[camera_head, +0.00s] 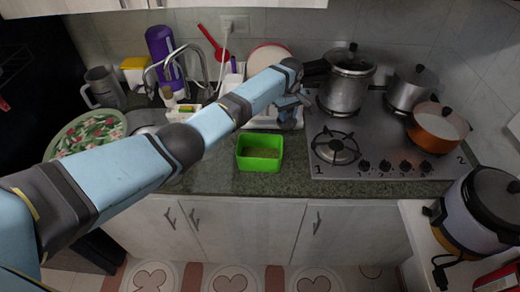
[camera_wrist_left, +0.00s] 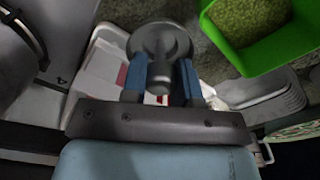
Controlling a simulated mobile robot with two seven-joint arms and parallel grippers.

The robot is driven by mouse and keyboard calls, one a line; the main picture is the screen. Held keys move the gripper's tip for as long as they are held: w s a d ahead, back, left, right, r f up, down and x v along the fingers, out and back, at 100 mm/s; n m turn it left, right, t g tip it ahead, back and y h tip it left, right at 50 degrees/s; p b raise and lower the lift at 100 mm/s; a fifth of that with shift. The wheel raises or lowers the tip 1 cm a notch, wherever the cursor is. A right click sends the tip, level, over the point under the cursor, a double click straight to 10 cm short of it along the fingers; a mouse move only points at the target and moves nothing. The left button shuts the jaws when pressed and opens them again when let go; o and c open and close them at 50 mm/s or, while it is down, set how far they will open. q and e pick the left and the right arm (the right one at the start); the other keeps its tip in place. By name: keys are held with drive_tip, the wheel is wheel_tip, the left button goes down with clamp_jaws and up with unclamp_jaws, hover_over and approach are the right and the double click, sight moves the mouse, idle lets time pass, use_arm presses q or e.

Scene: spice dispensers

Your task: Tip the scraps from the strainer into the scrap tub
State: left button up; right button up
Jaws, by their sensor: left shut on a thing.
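The green scrap tub (camera_head: 260,162) stands open on the counter, left of the stove. It shows in the left wrist view (camera_wrist_left: 246,62) at top right, with a mottled brown-green layer on its bottom. My left gripper (camera_head: 293,106) is behind the tub, in front of the dish rack. In the left wrist view its blue fingers are shut on the strainer (camera_wrist_left: 163,42), a dark grey round piece with a stem that points towards the camera. The strainer is beside the tub, not over it. I cannot see any scraps in it.
The steel stove (camera_head: 390,150) with pots (camera_head: 346,88) is close on the right of my gripper. The white dish rack (camera_head: 262,122) is behind. A purple bottle (camera_head: 165,55) and the tap are at the left.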

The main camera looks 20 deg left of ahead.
use_arm(q)
drive_tip(key=shift+w, duration=0.15)
wheel_tip(320, 180, up, 4)
drive_tip(key=p, duration=0.3)
drive_tip(key=shift+r+p, duration=0.2)
drive_tip(key=shift+p, duration=0.1)
drive_tip(key=shift+r, duration=0.3)
drive_tip(key=shift+a, duration=0.15)
drive_tip(key=s+a+r+m, duration=0.2)
drive_tip(key=s+a+r, duration=0.2)
drive_tip(key=s+a, duration=0.3)
drive_tip(key=s+a+r+m, duration=0.1)
drive_tip(key=s+m, duration=0.2)
drive_tip(key=s, duration=0.8)
drive_tip(key=s+a+r+m, duration=0.2)
drive_tip(key=s+m, duration=0.1)
drive_tip(key=s, duration=0.9)
drive_tip(key=shift+a+m, duration=0.25)
drive_tip(key=shift+m, duration=0.05)
